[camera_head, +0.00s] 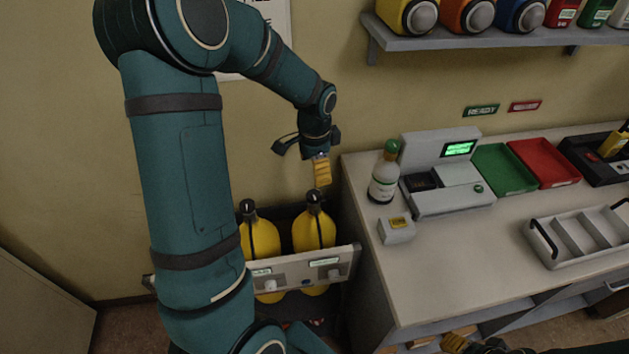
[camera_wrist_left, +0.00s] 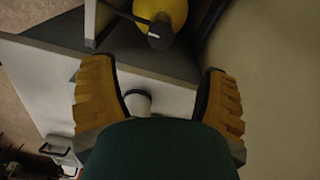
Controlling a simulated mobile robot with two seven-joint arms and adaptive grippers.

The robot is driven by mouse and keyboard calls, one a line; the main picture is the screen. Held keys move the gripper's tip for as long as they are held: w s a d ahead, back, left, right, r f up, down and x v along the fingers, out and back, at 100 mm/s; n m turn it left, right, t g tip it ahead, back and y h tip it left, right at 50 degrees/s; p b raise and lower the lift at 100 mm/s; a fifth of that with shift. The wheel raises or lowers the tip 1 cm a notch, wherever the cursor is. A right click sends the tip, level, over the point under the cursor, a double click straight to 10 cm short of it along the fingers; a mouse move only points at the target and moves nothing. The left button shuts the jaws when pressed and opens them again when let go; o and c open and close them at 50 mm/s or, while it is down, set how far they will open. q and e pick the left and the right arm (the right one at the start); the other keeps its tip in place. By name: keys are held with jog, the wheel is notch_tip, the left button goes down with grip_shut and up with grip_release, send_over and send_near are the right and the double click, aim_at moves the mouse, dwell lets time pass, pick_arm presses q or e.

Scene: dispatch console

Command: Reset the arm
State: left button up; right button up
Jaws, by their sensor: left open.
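My left arm reaches in from the left. Its gripper (camera_head: 322,172), with yellow finger pads, is above the right one of two yellow cylinders (camera_head: 314,230) with black tops, apart from it. In the left wrist view the two fingers stand wide apart (camera_wrist_left: 160,92) with nothing clasped between them. A yellow cylinder with a black top (camera_wrist_left: 162,14) shows beyond the fingers, and a white knob (camera_wrist_left: 138,102) on a pale panel shows between them. Only a yellow pad of my right gripper (camera_head: 456,342) shows at the bottom edge; its opening is hidden.
The cylinders stand in a rack with a pale front panel (camera_head: 292,275). On the counter (camera_head: 440,265) are a green-capped bottle (camera_head: 384,176), a grey device (camera_head: 442,180) with a lit green screen, green and red trays (camera_head: 545,163), and a divided caddy (camera_head: 577,237). A shelf (camera_head: 450,42) hangs above.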

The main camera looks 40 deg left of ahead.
pick_arm(q)
notch_tip(320, 180, up, 2)
jog(key=shift+s, duration=0.1)
dwell(0.7)
